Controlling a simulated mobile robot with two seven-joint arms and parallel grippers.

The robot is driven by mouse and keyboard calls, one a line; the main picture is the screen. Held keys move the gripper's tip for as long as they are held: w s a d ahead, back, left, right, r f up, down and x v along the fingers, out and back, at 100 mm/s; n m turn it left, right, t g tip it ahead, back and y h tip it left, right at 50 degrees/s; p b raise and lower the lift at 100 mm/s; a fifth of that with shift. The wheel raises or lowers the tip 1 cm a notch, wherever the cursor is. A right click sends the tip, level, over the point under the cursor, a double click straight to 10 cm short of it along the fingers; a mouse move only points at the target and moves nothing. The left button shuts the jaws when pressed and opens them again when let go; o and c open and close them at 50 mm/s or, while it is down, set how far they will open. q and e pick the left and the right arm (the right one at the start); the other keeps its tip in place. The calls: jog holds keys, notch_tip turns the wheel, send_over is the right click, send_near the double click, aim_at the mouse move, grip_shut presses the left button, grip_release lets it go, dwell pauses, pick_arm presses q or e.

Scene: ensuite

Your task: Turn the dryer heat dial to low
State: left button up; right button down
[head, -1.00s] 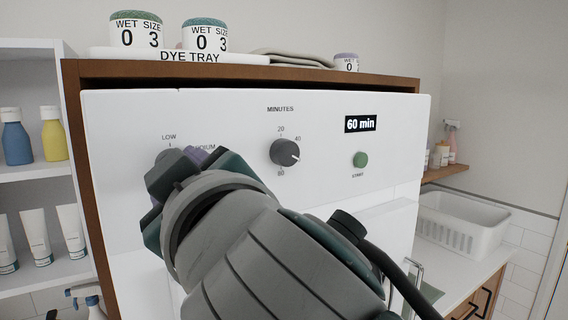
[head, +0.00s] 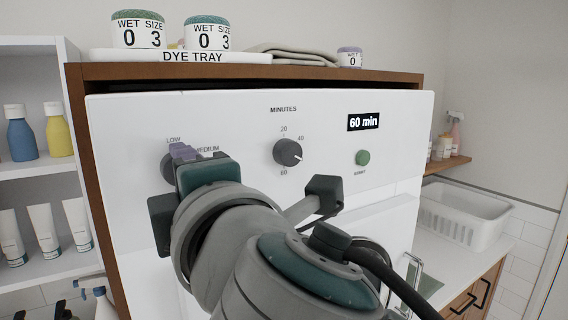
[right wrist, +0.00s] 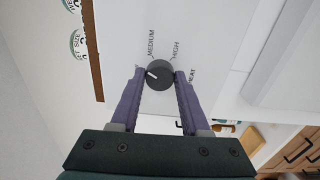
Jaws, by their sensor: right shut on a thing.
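The heat dial (right wrist: 163,80) is a dark round knob on the white dryer panel (head: 225,118). In the right wrist view it sits between the purple fingers of my right gripper (right wrist: 160,73), which is shut on it. Its white pointer mark is at its left side, angled slightly up, away from the HIGH label. MEDIUM and HIGH labels show beside it; LOW is not visible there. In the head view the dial (head: 167,168) is mostly hidden behind my right gripper (head: 182,152), below LOW and left of MEDIUM. My left gripper is out of view.
A minutes dial (head: 287,152), a 60 min display (head: 363,122) and a green start button (head: 362,158) are on the same panel. A dye tray (head: 110,55) with jars stands on top. Shelves with bottles (head: 58,137) are left, a white basket (head: 462,212) right.

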jog(key=n+p, duration=0.1)
jog(key=n, duration=0.4)
jog(key=shift+n, duration=0.3)
dwell(0.4)
jog(key=shift+c, duration=2)
grip_release()
jog(key=b+v, duration=0.2)
jog(key=v, duration=0.8)
